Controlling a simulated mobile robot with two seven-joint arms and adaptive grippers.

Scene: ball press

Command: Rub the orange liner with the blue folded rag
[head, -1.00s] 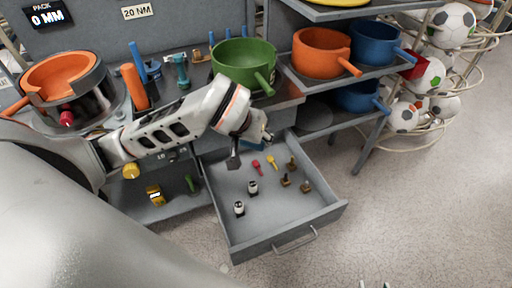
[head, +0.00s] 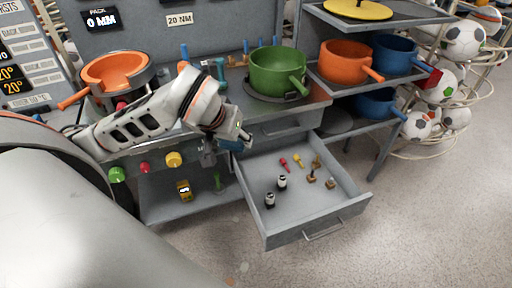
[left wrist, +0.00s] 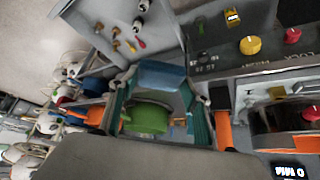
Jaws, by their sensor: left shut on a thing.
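The orange liner (head: 113,68) lines a dark round press body with an orange handle, at the left of the bench in the head view. My left gripper (head: 238,143) is at the bench's front edge by the open drawer's back left corner, right of the liner and apart from it. It is shut on the blue folded rag (left wrist: 160,76), which shows between the fingers in the left wrist view. In the head view the rag (head: 230,145) is mostly hidden by the gripper. My right gripper is in neither view.
The open grey drawer (head: 335,215) holds several small tools. A green pot (head: 278,70) stands on the bench behind the gripper. Coloured knobs, including a yellow one (head: 174,159), stick out of the bench front. Orange and blue pots stand on the right shelves.

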